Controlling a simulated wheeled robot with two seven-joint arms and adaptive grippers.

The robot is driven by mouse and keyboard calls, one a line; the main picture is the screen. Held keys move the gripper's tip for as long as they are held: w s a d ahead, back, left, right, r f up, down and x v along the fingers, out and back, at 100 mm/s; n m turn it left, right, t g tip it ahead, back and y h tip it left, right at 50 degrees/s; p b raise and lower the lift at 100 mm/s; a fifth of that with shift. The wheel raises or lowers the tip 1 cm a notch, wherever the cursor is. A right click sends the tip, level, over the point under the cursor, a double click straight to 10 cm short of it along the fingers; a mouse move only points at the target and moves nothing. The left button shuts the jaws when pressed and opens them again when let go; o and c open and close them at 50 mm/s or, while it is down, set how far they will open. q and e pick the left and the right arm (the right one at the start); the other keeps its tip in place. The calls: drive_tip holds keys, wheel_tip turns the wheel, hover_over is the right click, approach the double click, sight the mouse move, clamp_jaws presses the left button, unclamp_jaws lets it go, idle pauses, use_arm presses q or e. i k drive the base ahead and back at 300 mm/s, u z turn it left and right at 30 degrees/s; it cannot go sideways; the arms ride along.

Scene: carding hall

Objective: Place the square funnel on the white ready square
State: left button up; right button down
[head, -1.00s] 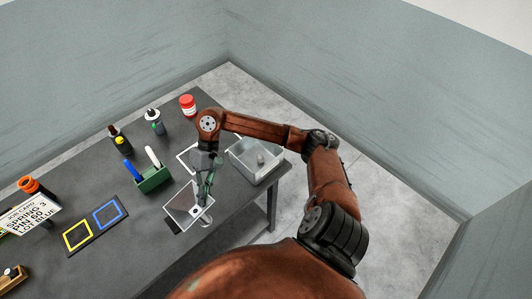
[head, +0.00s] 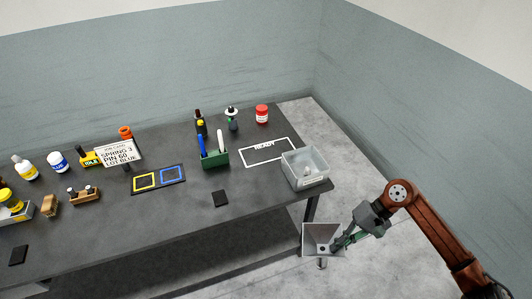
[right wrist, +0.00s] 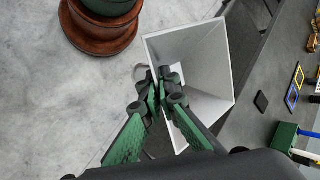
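The square funnel (head: 318,232) is a grey, flared square with a short spout. My right gripper (head: 337,244) is shut on its near right wall and holds it off the table, beyond the front right edge above the floor. In the right wrist view the fingers (right wrist: 162,92) pinch the wall of the funnel (right wrist: 205,62), its wide mouth facing the camera. The white ready square (head: 265,157) is a white outline marked READY on the table's back right, with nothing inside it. My left gripper is out of view.
A clear bin (head: 305,180) stands at the table's right edge, close to the ready square. A green pen holder (head: 215,160) stands left of the square, and a red-lidded jar (head: 262,114) behind it. A small black pad (head: 220,198) lies near the front edge.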

sight(268, 151)
drive_tip(key=u, duration=0.2)
drive_tip(key=i, duration=1.4)
drive_tip(key=z, duration=0.15)
